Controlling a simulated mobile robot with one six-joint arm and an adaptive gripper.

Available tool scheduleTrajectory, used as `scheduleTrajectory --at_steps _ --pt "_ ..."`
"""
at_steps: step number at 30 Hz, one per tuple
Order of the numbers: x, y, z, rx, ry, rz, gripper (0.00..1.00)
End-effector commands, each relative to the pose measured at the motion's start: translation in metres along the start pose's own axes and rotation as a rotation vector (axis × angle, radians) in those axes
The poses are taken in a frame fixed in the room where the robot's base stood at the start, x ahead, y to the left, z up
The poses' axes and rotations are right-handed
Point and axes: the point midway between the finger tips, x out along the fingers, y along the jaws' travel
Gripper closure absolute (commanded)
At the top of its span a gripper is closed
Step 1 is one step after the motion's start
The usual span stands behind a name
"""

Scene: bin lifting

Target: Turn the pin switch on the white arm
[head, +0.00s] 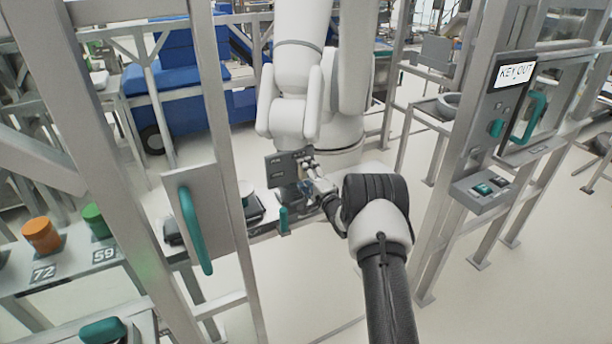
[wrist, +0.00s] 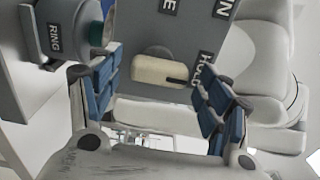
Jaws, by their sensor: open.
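The pin switch (wrist: 158,71) is a cream, rounded bar with a dark mark at its right end. It sits on a grey panel (wrist: 182,38) in the wrist view, lying nearly level, with the mark by the HOLD label (wrist: 204,70). In the head view the panel (head: 283,170) is on the white arm (head: 298,105). My gripper (wrist: 156,80) is open, its blue-padded fingers on either side of the switch, with gaps showing. In the head view my gripper (head: 310,172) is right in front of the panel and partly hides it; the switch is too small to make out.
A round grey part labelled RING (wrist: 66,30) is close to my left finger in the wrist view. A grey post with a teal-handled plate (head: 190,220) stands left of my arm. A KEY OUT panel (head: 500,115) is at right. Open floor lies below.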

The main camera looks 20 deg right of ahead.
Motion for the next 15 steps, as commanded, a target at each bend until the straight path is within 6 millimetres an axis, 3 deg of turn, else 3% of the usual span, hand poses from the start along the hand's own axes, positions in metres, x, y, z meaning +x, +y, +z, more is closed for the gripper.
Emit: scheduleTrajectory --at_steps 9,15 --pt "-0.003 0.001 0.0 0.0 0.0 0.002 0.28" --pt "-0.03 0.001 -0.001 0.001 0.002 0.004 0.28"
